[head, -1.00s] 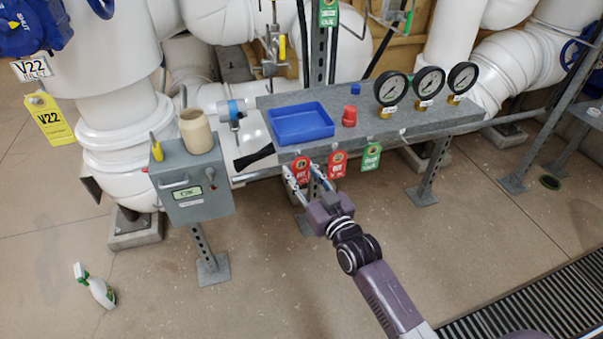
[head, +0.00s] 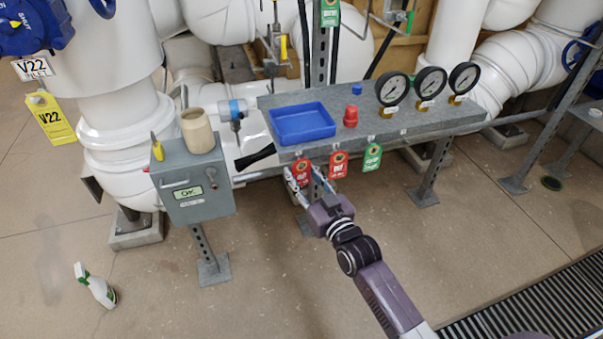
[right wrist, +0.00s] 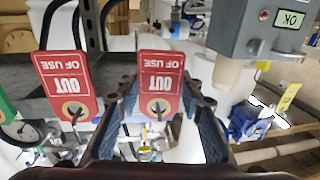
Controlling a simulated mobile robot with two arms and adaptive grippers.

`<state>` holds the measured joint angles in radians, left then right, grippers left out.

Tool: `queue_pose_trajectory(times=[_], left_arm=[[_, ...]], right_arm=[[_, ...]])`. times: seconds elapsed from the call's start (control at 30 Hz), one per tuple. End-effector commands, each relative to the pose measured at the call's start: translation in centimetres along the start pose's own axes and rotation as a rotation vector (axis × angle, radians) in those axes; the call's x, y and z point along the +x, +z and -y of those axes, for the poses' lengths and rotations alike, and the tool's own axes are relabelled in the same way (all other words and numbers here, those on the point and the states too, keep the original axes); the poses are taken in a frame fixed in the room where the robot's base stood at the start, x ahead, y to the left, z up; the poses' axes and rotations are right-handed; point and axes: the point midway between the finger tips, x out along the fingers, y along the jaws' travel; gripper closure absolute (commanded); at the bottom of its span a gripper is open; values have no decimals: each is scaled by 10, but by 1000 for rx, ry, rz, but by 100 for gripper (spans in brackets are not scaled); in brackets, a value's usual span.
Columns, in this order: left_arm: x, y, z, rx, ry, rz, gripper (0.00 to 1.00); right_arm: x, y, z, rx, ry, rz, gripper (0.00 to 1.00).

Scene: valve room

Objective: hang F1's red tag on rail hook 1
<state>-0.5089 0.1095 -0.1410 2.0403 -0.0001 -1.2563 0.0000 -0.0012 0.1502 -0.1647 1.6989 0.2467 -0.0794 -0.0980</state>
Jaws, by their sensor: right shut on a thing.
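A red tag (head: 302,171) is at the left end of the row along the front edge of the grey bench. In the right wrist view this tag (right wrist: 161,75) reads "OUT OF USE" upside down. My right gripper (head: 306,186) is shut on it from below, with a finger on either side. A green tag (head: 372,157) hangs further right. My left gripper is not in view.
On the bench (head: 430,118) are a blue tray (head: 302,124), a red cap (head: 350,116) and three gauges (head: 392,88). A grey box (head: 190,182) marked OK stands to the left with a beige jar (head: 196,131) on top.

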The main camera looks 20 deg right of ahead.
Motion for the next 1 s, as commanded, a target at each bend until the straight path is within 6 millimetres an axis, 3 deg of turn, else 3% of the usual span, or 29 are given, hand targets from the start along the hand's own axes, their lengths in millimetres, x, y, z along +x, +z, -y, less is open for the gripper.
queue_pose_trajectory(times=[0.27, 0.3, 0.47, 0.77, 1.0], left_arm=[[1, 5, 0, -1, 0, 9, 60], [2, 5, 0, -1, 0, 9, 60], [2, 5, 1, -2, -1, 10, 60], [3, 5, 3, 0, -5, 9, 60], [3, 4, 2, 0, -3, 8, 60]], right_arm=[[0, 0, 0, 0, 0, 0, 75], [0, 0, 0, 0, 0, 0, 61], [0, 0, 0, 0, 0, 0, 45], [-2, 0, 0, 0, 0, 1, 45], [-33, 1, 0, 1, -1, 3, 45]])
